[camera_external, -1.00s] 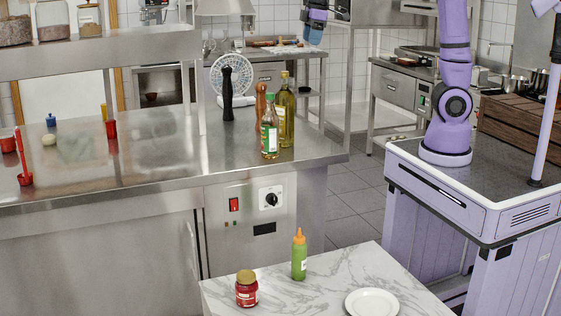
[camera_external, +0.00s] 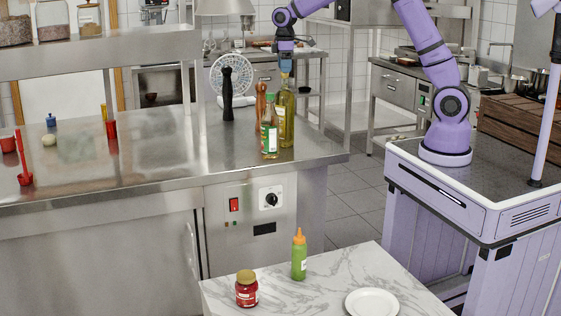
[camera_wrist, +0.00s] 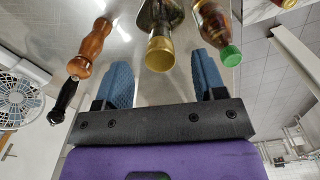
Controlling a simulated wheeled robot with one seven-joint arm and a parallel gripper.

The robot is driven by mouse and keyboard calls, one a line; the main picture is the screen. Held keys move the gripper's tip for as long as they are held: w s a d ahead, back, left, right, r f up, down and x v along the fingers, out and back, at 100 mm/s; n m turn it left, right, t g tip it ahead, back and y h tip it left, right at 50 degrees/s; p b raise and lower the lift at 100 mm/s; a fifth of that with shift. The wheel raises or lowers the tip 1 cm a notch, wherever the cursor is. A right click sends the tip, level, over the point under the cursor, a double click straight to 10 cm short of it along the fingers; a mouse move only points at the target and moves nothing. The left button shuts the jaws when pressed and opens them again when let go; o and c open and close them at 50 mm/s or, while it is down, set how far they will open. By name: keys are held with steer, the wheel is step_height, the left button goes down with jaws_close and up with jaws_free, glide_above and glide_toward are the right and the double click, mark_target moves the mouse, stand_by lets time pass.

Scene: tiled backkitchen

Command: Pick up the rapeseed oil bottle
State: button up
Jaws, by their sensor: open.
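Two oil bottles stand upright, close together, near the right end of the steel counter. One is a tall yellow-green bottle with a gold cap (camera_external: 287,118), also in the wrist view (camera_wrist: 160,22). The other is shorter, with a green cap and a label (camera_external: 269,138), also in the wrist view (camera_wrist: 216,22). Label text is too small to tell which is rapeseed oil. My gripper (camera_external: 286,72) is above the tall bottle, fingers pointing down. In the wrist view my gripper (camera_wrist: 160,60) is open, with the gold cap between its blue fingers and the green cap just outside the right finger.
A wooden mill (camera_external: 260,102) and a black mill (camera_external: 227,95) stand left of the bottles, with a white fan (camera_external: 229,76) behind. The steel counter (camera_external: 190,155) is clear in front of the mills. A marble table (camera_external: 330,275) stands in the foreground.

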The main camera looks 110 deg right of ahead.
mark_target(284, 87)
steer(key=shift+f, duration=3)
jaws_close()
